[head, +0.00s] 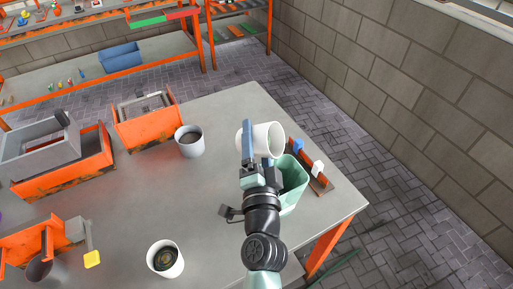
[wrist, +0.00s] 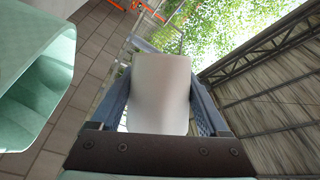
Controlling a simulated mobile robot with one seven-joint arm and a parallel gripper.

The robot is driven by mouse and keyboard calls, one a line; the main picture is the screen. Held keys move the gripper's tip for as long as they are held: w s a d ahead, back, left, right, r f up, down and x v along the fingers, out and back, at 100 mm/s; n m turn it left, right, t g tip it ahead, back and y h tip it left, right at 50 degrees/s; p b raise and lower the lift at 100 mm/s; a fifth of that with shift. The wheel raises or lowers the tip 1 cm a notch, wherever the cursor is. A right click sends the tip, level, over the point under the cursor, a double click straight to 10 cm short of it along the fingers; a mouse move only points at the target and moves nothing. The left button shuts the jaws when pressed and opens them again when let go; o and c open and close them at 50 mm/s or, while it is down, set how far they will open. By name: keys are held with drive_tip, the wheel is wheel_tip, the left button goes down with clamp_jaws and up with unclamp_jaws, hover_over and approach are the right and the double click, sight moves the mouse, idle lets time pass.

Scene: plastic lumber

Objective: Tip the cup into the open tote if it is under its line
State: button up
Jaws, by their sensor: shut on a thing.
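My gripper (head: 249,135) is shut on a white cup (head: 266,139), with blue fingers on either side of it. The cup is held tilted onto its side, its mouth facing right in the head view. Its inside looks pale; no contents or line can be made out. In the wrist view the cup (wrist: 162,92) sits between the fingers (wrist: 162,105). The open pale green tote (head: 292,183) stands on the table just below and right of the gripper, partly hidden by my arm. It also shows at the left of the wrist view (wrist: 50,75).
A grey cup (head: 190,141) and a white cup (head: 165,259), both with dark contents, stand on the grey table (head: 125,207). A rail with blue and white pieces (head: 318,180) lies beside the tote. Orange bins (head: 147,126) stand at left. The table's middle is clear.

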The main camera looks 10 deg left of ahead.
drive_tip(key=m+b, duration=0.1)
drive_tip(key=b, duration=0.1)
drive_tip(key=m+t+b, duration=0.1)
drive_tip(key=m+b, duration=0.1)
drive_tip(key=m+t+h+b, duration=0.1)
drive_tip(key=m, duration=0.1)
drive_tip(key=shift+s+d+b, duration=0.1)
drive_tip(key=shift+d+b, duration=0.3)
drive_tip(key=m+b, duration=0.1)
drive_tip(key=m, duration=0.1)
drive_tip(key=d+r+m+t+h+b, duration=0.1)
drive_tip(key=shift+s+m, duration=0.1)
drive_tip(key=shift+m, duration=0.3)
drive_tip(key=shift+s+d+r+m+t+h+b, duration=0.15)
drive_tip(key=shift+d+r+m+h+b, duration=0.1)
drive_tip(key=shift+m+h, duration=0.4)
drive_tip(key=shift+w+d+r+m+t+h+b, duration=0.1)
drive_tip(key=shift+r+m+t+h+b, duration=0.2)
drive_tip(key=shift+m, duration=0.55)
drive_tip(key=shift+f, duration=0.1)
